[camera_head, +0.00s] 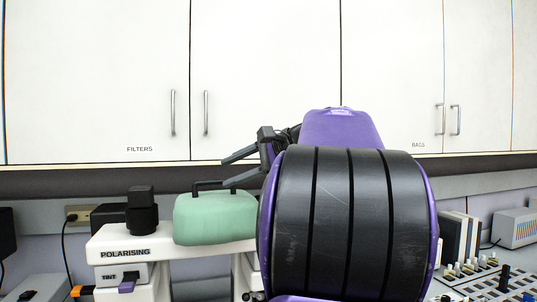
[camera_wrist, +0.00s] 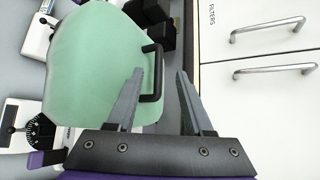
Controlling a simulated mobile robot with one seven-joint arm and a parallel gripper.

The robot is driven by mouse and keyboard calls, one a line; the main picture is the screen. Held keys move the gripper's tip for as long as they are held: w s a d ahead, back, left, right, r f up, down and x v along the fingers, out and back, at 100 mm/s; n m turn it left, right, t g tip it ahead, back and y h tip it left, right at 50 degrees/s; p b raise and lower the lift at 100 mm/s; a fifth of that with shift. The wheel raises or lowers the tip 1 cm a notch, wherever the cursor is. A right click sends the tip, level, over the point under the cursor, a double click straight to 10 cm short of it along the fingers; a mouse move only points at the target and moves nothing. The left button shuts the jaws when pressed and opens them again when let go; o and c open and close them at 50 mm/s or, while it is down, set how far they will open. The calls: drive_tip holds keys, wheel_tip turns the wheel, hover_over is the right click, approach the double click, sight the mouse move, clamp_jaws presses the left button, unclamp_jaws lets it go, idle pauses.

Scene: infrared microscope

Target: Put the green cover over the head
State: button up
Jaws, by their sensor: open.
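The green cover (camera_head: 215,220) is a rounded pale green shell with a black handle (camera_head: 205,184) on top. It sits at the white microscope body (camera_head: 125,243) marked POLARISING; the head is not clearly visible, and I cannot tell how far the cover encloses it. In the wrist view the cover (camera_wrist: 90,65) fills the upper left, with its handle (camera_wrist: 157,80) toward my fingers. My gripper (camera_wrist: 161,72) is open and empty, its fingertips appearing on either side of the handle bar. In the head view my gripper (camera_head: 226,171) is at the handle's right end, one finger above it.
My dark arm link hides the bench at centre right. A black eyepiece part (camera_head: 141,212) stands left of the cover. White wall cupboards (camera_head: 95,80) are behind. A control panel (camera_head: 490,279) and white box (camera_head: 517,228) are at right. There is free air above the cover.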

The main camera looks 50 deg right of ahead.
drive_tip(key=p+v, duration=0.1)
drive_tip(key=v, duration=1)
